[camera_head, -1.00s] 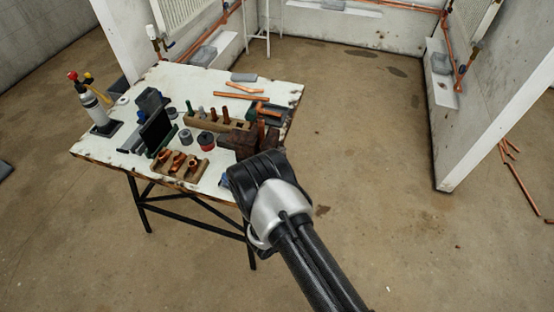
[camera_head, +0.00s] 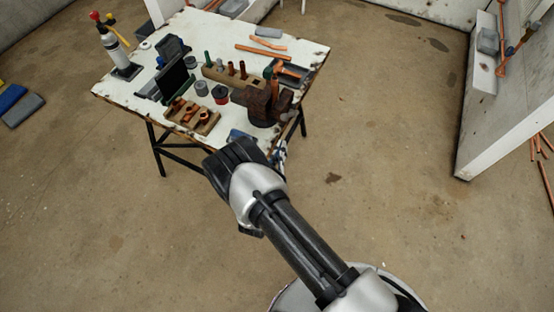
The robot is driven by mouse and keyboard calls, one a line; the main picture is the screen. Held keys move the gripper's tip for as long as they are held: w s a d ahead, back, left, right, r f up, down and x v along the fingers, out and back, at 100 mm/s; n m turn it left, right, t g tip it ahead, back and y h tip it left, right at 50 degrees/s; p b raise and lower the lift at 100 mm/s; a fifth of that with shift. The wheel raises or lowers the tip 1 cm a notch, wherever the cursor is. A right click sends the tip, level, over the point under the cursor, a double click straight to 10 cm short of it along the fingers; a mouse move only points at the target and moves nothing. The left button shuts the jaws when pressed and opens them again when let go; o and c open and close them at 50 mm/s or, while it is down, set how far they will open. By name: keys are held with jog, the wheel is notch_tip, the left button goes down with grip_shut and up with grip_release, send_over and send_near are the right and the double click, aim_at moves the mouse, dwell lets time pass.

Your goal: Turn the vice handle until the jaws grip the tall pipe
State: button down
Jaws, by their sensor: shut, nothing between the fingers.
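The rusty dark-brown vice (camera_head: 262,108) stands at the right front edge of the white workbench (camera_head: 310,48). An upright copper pipe (camera_head: 275,88) shows at the vice. The frames are too small to tell whether the jaws touch it. I cannot make out the vice handle; the front of the vice is close to my arm in the picture. My arm reaches up from the bottom right, its black joint in front of the bench's near edge. My gripper's fingers are hidden behind the arm.
A wooden block (camera_head: 220,77) holds upright pieces, and a wooden tray (camera_head: 193,117) holds copper fittings. A gas torch (camera_head: 108,42) stands at the left back. Floor right of the bench is clear up to a wall (camera_head: 500,125).

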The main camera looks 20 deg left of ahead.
aim_at(290, 114)
jog(key=w+r, duration=0.3)
jog(key=w, duration=0.3)
jog(key=shift+a, duration=0.4)
jog(key=shift+a+r, duration=0.1)
jog(key=shift+r, duration=0.05)
jog(key=shift+w+r+g, duration=0.1)
jog(key=shift+r+g, duration=0.2)
jog(key=shift+g, duration=0.2)
